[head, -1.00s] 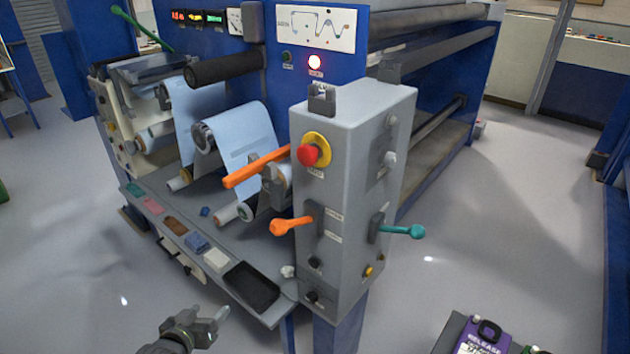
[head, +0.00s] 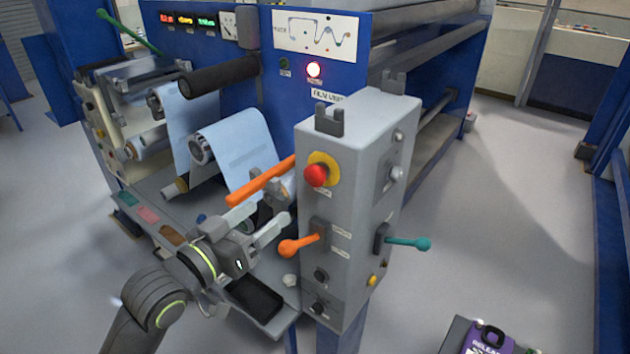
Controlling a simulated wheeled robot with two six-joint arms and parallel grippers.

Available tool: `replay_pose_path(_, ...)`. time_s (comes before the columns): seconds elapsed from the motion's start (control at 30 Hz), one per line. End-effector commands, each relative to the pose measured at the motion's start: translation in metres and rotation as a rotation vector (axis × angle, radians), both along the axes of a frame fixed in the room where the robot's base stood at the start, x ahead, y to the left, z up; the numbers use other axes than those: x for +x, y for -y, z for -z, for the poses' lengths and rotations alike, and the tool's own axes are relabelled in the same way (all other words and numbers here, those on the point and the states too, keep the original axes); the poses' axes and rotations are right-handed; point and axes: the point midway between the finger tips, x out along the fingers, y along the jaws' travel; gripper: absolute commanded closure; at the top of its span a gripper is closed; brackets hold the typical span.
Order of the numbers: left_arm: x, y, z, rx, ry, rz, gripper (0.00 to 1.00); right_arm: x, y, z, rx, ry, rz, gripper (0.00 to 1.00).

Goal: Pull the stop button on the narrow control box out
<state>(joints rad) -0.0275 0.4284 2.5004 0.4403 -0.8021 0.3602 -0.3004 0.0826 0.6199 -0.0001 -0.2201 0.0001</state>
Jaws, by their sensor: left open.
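The narrow grey control box (head: 345,200) stands at the front corner of the blue machine in the head view. Its red stop button (head: 316,175) sits on a yellow disc, high on the face turned to the left. My left gripper (head: 278,224) is open, with its fingers pointing right toward the box. It is below and left of the stop button, apart from it, near the orange-knobbed lever. Nothing shows between its fingers. My right gripper is not in view.
An orange bar (head: 258,183) sticks out left of the button. An orange-knobbed lever (head: 298,245) and a teal-knobbed lever (head: 408,242) stick out lower on the box. A grey tray shelf (head: 150,230) lies behind my left arm.

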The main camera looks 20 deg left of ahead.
Motion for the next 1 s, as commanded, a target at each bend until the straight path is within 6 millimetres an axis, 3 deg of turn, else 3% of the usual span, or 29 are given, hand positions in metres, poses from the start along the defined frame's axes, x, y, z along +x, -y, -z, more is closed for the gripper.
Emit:
replay_pose_path(0.07,0.008,0.003,0.003,-0.001,0.006,0.001,0.36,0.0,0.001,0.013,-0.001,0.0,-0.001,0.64)
replay_pose_path(0.13,0.021,0.007,-0.002,-0.007,0.0,-0.003,0.36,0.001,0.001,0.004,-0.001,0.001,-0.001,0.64)
replay_pose_path(0.7,0.12,0.044,-0.002,-0.002,-0.002,0.0,0.36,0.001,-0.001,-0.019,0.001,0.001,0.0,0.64)
replay_pose_path(1.0,0.142,0.052,-0.001,-0.001,-0.001,-0.001,0.36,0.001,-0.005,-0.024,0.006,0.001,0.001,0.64)
